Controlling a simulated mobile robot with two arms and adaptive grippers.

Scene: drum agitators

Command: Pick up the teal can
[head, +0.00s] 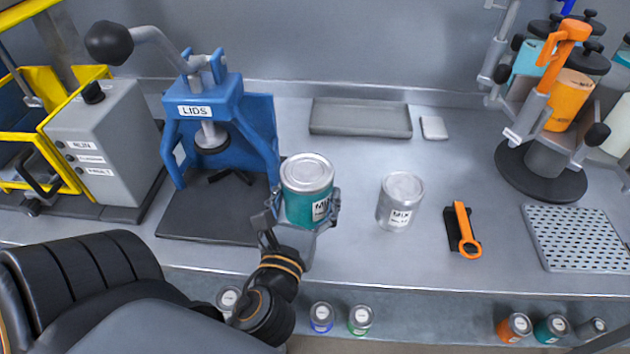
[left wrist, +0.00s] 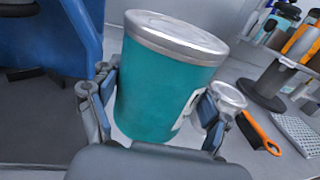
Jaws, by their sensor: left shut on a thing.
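The teal can (head: 299,205) has a silver lid and a white label and stands nearly upright in the head view. My left gripper (head: 303,215) is shut around its lower body, with one finger on each side. In the left wrist view the teal can (left wrist: 166,85) fills the middle, tilted in the picture, between the fingers of my left gripper (left wrist: 152,115). The can's base is hidden by the gripper, so I cannot tell whether it touches the bench. My right gripper is not in view.
A silver can (head: 400,203) stands right of the teal can. A blue lid press (head: 221,110) stands to the left. An orange-handled tool (head: 464,231), a perforated mat (head: 580,238) and a rotary rack (head: 541,165) are to the right. A grey tray (head: 360,118) lies behind; bench before it is clear.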

